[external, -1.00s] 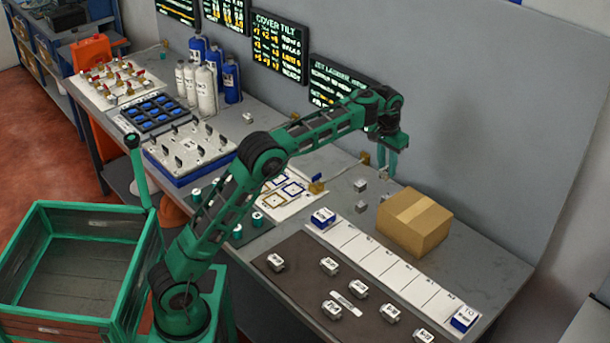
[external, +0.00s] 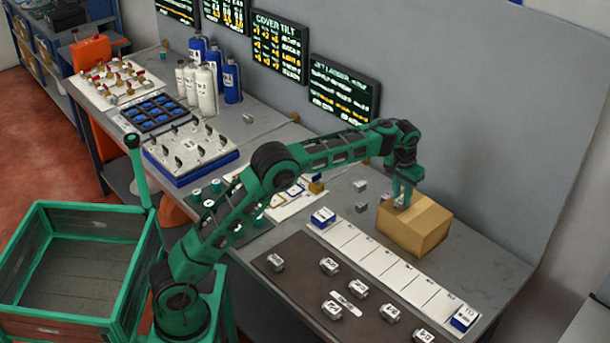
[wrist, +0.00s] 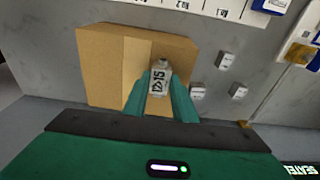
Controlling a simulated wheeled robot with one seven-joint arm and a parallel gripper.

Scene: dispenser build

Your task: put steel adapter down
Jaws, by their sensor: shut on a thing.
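The steel adapter (wrist: 158,78) is a small grey metal piece with a dark-printed label, seen between my green fingers in the wrist view. My gripper (external: 402,197) is shut on it, pointing down over the cardboard box (external: 424,232). The box also fills the area behind the adapter in the wrist view (wrist: 100,62). I cannot tell whether the adapter touches the top of the box or hangs just above it.
Small grey blocks (external: 360,186) lie on the bench left of the box. A numbered white strip (external: 385,262) runs in front, with blue-and-white blocks at its ends. A brown mat (external: 300,250) holds several metal adapters. The wall stands behind.

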